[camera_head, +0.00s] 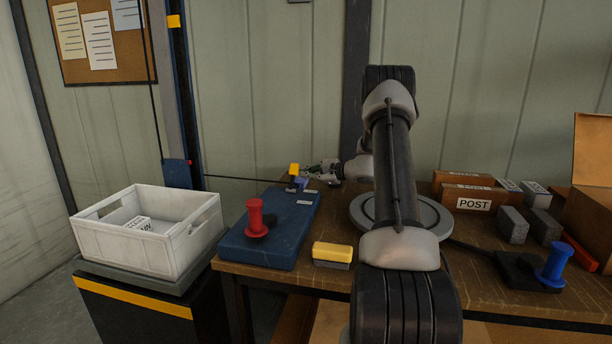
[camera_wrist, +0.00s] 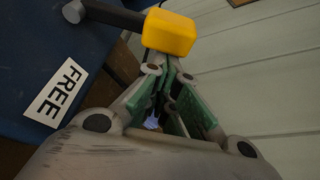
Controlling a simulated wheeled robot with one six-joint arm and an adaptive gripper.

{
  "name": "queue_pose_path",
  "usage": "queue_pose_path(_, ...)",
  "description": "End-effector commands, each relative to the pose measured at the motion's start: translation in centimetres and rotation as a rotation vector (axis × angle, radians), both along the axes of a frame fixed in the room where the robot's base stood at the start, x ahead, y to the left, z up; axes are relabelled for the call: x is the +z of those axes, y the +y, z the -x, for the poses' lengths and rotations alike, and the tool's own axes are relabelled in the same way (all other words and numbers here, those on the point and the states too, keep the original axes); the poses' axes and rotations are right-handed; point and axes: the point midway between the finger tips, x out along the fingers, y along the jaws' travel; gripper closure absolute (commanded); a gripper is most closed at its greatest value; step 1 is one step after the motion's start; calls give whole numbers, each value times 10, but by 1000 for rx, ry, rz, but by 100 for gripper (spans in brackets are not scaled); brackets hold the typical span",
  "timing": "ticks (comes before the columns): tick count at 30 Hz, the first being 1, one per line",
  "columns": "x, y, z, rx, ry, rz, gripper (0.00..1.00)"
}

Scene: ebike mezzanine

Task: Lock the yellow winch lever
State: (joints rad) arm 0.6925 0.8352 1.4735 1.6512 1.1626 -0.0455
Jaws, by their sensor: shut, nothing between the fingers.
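The winch lever's yellow grip (camera_head: 294,169) stands at the far end of the blue base plate (camera_head: 283,240). In the wrist view the yellow grip (camera_wrist: 168,32) sits on a dark lever arm (camera_wrist: 117,14), just beyond my fingertips. My gripper (camera_head: 308,171) is just right of the lever in the head view. In the wrist view my gripper (camera_wrist: 167,68) is shut and empty, its tips close to the grip; I cannot tell whether they touch. Other label text is too small to read.
A red knob (camera_head: 256,217) stands on the plate's near part. A yellow-and-grey block (camera_head: 332,254) lies on the bench to its right. A white crate (camera_head: 140,254) stands left. A POST box (camera_head: 468,202), grey blocks and a blue spool (camera_head: 554,265) are right.

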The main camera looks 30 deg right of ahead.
Motion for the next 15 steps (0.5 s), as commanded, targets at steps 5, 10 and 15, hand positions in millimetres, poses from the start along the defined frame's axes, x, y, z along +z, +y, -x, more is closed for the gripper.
queue_pose_path(5,0,0,0,0,0,0,100)
queue_pose_path(10,1,0,1,0,-11,11,100)
queue_pose_path(15,6,2,3,1,-55,54,100)
